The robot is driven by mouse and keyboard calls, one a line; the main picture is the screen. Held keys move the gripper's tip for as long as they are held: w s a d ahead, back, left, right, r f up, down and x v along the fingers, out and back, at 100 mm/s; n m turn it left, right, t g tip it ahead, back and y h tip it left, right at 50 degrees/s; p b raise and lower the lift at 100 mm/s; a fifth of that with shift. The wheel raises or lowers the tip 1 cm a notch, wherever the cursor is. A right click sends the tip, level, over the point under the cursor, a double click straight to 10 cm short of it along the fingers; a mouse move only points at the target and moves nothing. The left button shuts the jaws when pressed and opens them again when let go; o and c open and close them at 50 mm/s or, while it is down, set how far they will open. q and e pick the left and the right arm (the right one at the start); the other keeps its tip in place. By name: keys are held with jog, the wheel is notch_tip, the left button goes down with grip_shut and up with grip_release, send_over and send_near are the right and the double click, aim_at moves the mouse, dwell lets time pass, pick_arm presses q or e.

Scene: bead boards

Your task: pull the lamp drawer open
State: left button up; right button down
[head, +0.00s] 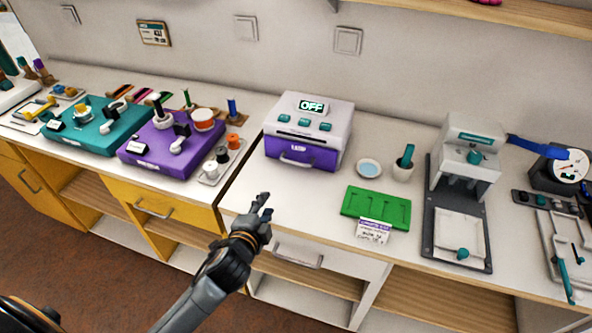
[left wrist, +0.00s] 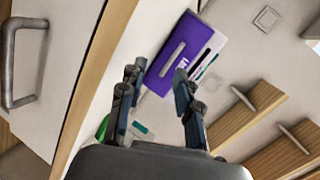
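The lamp (head: 312,118) is a white-topped box with a display reading OFF, standing on the counter. Its purple drawer front (head: 300,156) has a small handle (head: 297,161) and looks shut. The purple front also shows in the left wrist view (left wrist: 176,50), beyond the fingers. My left gripper (head: 262,207) is at the counter's front edge, below and left of the lamp, apart from it. In the left wrist view its fingers (left wrist: 158,78) are spread with nothing held between them. My right gripper is in neither view.
The counter in front of the lamp is clear. A white cabinet drawer (head: 300,252) is below.

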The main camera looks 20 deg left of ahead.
pick_arm(q)
jog(key=w+m, duration=0.1)
jog(key=w+d+r+m+t+h, duration=0.1)
jog(key=w+m, duration=0.2)
jog(key=shift+d+r+t+h, duration=0.15)
jog(key=shift+r+t+h, duration=0.15)
jog(key=shift+r+t, duration=0.1)
jog(key=x, duration=1.3)
jog(key=shift+w+f, duration=0.15)
jog(key=shift+w, duration=0.05)
grip_shut()
